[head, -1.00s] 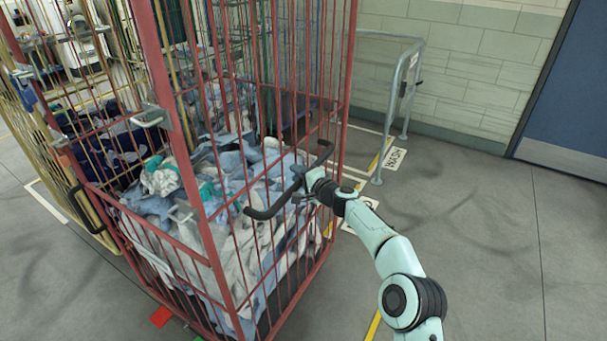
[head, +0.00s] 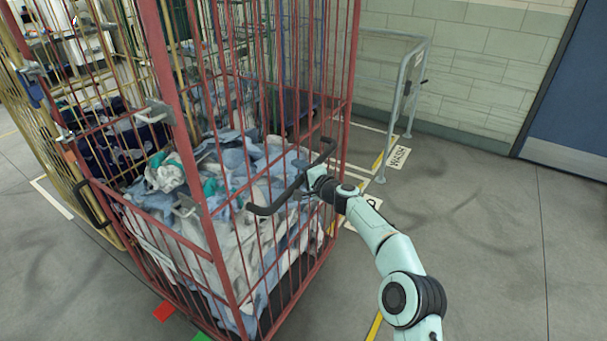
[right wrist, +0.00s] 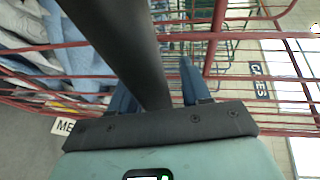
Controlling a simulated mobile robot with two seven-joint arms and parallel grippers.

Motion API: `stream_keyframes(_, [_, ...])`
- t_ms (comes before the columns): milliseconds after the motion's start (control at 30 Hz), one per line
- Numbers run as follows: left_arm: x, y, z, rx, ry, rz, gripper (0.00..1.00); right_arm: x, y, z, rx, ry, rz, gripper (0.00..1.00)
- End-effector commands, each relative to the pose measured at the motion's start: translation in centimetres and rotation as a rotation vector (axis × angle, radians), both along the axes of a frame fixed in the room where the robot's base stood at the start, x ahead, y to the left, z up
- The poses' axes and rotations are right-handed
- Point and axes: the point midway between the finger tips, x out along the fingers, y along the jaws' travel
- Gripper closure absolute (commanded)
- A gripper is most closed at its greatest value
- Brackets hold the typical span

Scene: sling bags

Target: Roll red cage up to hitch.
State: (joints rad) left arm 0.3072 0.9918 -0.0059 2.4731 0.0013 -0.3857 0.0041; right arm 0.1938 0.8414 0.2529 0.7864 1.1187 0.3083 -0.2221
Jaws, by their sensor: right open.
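The red cage (head: 178,120) is a tall barred cart full of white, blue and teal cloth (head: 235,170). A black push handle (head: 268,209) sticks out from its near right side. My right gripper (head: 312,182) is at this handle. In the right wrist view the black handle bar (right wrist: 118,45) passes between the blue fingers of the right gripper (right wrist: 152,82). They are open, one on each side of it; contact cannot be told. My left gripper is not in view. I cannot pick out a hitch.
A yellow cage (head: 48,150) stands close on the left. A grey metal rail (head: 412,80) stands by the tiled wall, near a WASH floor sign (head: 398,157). A red floor patch (head: 164,311) and a green one (head: 202,337) lie by the cage. Floor at right is clear.

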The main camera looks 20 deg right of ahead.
Motion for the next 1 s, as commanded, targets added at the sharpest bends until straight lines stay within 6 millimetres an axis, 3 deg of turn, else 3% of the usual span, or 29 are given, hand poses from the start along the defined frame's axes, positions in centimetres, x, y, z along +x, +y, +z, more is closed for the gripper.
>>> stream_keyframes(167, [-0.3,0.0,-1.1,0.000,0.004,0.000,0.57,-0.9,-0.4,0.1,0.001,-0.003,-0.001,0.49])
stream_keyframes(333, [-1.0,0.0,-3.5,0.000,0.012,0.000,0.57,-3.0,-1.1,0.2,-0.001,-0.001,-0.002,0.49])
stream_keyframes(800, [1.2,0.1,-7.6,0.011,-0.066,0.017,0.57,-10.5,-3.5,1.6,-0.003,0.001,-0.002,0.49])
stream_keyframes(1000, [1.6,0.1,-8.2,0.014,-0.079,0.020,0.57,-12.2,-4.0,2.2,-0.001,0.001,0.000,0.49])
